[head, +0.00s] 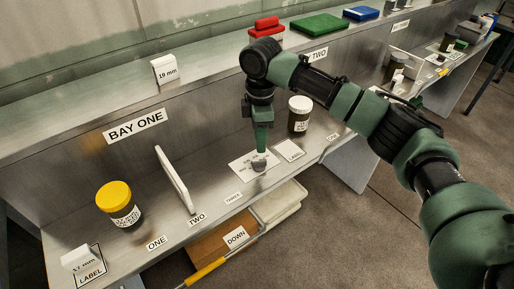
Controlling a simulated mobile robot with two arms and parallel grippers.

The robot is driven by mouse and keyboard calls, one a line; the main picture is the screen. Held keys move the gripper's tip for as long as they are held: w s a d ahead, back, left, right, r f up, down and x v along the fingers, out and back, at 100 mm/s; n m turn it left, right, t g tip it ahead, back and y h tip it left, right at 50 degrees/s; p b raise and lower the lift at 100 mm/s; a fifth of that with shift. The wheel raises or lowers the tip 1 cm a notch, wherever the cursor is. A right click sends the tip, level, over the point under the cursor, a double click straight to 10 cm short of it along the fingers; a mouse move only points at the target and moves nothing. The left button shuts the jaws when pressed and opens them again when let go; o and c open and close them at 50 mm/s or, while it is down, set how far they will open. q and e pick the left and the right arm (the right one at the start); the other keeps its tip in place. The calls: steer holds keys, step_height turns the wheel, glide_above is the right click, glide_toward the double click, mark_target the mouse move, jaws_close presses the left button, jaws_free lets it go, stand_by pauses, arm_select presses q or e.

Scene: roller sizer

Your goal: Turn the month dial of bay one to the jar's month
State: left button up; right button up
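My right gripper (261,152) points straight down over a white card (241,168) on the bay one shelf. Its fingers show edge-on, so whether they are open or shut cannot be made out. A small grey knob-like piece (259,166), which may be the month dial, sits on the card at the fingertips; I cannot tell whether they touch it. A dark jar with a yellow lid (119,205) stands at the left. A dark jar with a white lid (299,115) stands right of the gripper. The jars' label text is too small to read. My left gripper is out of view.
A white upright panel (175,180) stands between the yellow-lidded jar and the card. The BAY ONE sign (135,126) is on the back wall. A "17 mm" block (78,258) is at the front left. Below the front edge are a drawer marked DOWN (235,237) and a white bin (279,203).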

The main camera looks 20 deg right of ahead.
mark_target(261, 160)
steer(key=f, duration=0.2)
steer(key=s+f, duration=0.1)
steer(key=shift+f, duration=0.4)
step_height(261, 160, down, 2)
steer(key=shift+w+f, duration=0.1)
steer(key=shift+w, duration=0.05)
steer(key=shift+f, duration=0.45)
steer(key=c, duration=0.6)
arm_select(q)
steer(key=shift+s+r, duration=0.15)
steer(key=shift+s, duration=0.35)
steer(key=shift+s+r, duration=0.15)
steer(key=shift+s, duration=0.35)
arm_select(e)
jaws_close()
